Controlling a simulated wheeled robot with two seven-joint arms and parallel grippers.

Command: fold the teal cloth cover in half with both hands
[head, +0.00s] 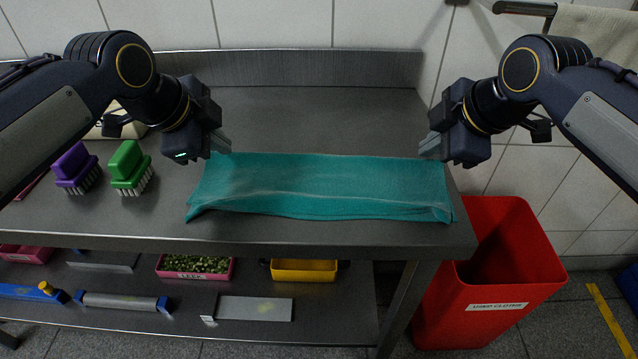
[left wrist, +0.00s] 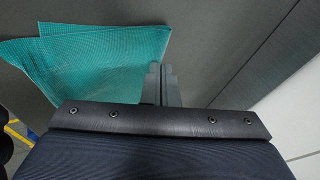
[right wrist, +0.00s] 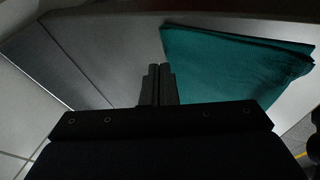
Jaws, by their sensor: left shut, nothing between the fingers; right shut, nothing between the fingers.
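The teal cloth cover (head: 320,186) lies on the steel table as a long, narrow strip, with layered edges along its front. Its left end shows in the left wrist view (left wrist: 95,60) and its right end in the right wrist view (right wrist: 232,62). My left gripper (head: 222,146) is shut and empty by the cloth's back left corner; its fingers also show in the left wrist view (left wrist: 160,84). My right gripper (head: 428,148) is shut and empty by the back right corner; its fingers also show in the right wrist view (right wrist: 158,84). Neither holds cloth.
A purple brush (head: 76,168) and a green brush (head: 128,167) stand left of the cloth. The steel table (head: 310,115) is clear behind it, up to a raised back edge. A red bin (head: 500,275) stands right of the table. A lower shelf holds trays and tools.

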